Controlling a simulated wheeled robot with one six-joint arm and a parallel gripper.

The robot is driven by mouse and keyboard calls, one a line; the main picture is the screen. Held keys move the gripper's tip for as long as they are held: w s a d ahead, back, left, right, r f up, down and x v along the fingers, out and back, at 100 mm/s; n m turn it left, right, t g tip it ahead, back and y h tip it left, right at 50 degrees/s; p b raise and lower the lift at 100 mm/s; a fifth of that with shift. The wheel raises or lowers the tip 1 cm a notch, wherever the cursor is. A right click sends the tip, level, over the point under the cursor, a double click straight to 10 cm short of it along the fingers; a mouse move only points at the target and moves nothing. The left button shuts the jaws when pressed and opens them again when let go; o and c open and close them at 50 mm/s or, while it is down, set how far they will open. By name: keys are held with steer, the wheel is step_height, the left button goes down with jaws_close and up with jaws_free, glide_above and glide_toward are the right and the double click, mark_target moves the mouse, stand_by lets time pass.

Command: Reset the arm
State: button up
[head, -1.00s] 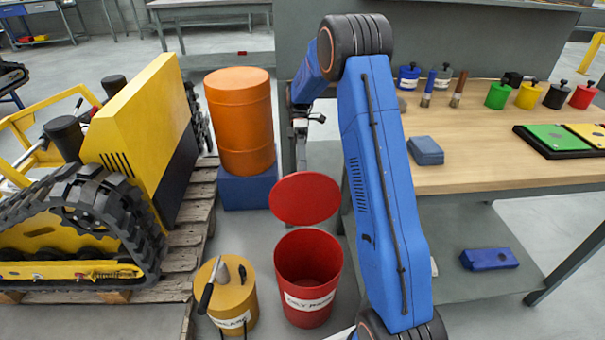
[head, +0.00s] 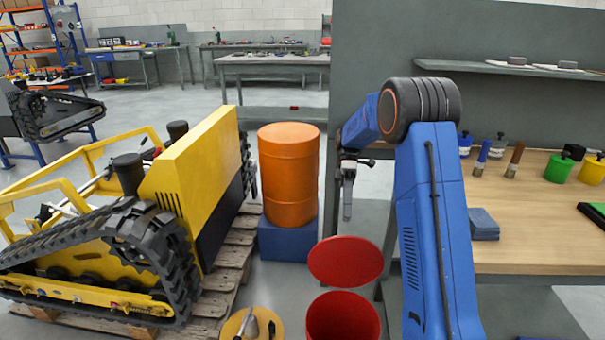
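My blue arm rises at the centre right of the head view and bends over at its top joint. My gripper (head: 347,200) hangs from the arm's far end, left of the upper link, pointing down. It is seen edge-on and small, so its opening cannot be made out. No object shows in it. It hangs in free air, in the picture just above the red bin's raised lid (head: 345,261) and right of the orange drum (head: 289,175).
The red bin (head: 343,318) stands open below. A yellow tracked carrier (head: 185,180) sits on a wooden pallet (head: 228,268) at left. A blue block (head: 287,240) supports the drum. A wooden-topped workbench (head: 530,225) with pots and brushes is close on my arm's right.

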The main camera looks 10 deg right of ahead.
steer(key=s+a+r+m+t+h, duration=0.1)
steer(key=s+r+m+t, duration=0.2)
steer(key=s+r, duration=0.35)
steer(key=s+a+r+m+t+h, duration=0.1)
steer(key=s+r+m+t, duration=0.3)
steer(key=s, duration=0.6)
steer(key=s+f+m+t+h, duration=0.1)
steer(key=s+m+t, duration=0.6)
steer(key=s, duration=1.1)
steer(key=shift+s+a+f+t, duration=0.25)
steer(key=shift+f+t, duration=0.05)
steer(key=shift+f, duration=0.15)
